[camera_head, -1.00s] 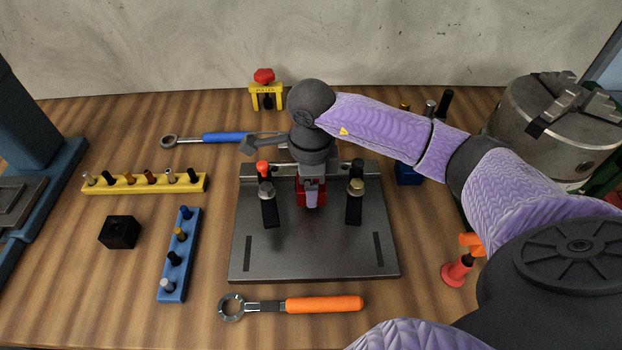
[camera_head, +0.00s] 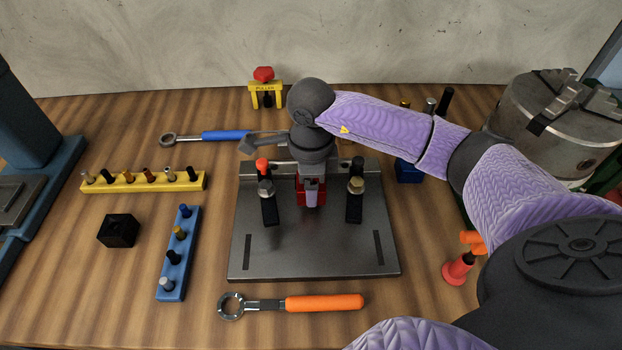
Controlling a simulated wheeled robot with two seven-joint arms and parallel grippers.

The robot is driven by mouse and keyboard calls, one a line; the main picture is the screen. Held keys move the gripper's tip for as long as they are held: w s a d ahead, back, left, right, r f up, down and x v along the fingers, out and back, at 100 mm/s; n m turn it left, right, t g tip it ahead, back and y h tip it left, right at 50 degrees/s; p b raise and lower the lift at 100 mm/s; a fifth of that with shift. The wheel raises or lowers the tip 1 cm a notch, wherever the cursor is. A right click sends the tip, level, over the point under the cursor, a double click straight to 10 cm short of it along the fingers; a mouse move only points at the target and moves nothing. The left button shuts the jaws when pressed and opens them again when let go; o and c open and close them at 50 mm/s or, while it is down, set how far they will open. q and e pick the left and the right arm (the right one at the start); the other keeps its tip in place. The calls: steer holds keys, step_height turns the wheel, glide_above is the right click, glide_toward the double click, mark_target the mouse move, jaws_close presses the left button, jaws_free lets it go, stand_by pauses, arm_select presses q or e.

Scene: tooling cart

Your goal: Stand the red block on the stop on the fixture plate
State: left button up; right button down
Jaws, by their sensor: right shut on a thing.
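The grey fixture plate (camera_head: 310,248) lies flat in the middle of the bench, with a raised stop (camera_head: 248,171) along its back edge. The red block (camera_head: 301,193) is at the back middle of the plate, between two dark clamps, the left clamp (camera_head: 269,206) and the right clamp (camera_head: 355,203). My right gripper (camera_head: 312,198) points down and is shut on the red block. The fingers and wrist hide much of the block and the stop behind it, so I cannot tell whether they touch. My left gripper is not in view.
An orange-handled wrench (camera_head: 300,303) lies in front of the plate. A blue-handled wrench (camera_head: 222,137) lies behind it. A chuck (camera_head: 560,128) stands at the right.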

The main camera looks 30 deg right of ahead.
steer(key=shift+f, duration=0.3)
steer(key=shift+f+b, duration=0.75)
stand_by(0.9)
jaws_free()
stand_by(0.3)
steer(key=shift+r+p, duration=2.3)
steer(key=shift+r, duration=0.8)
steer(key=shift+f, duration=0.1)
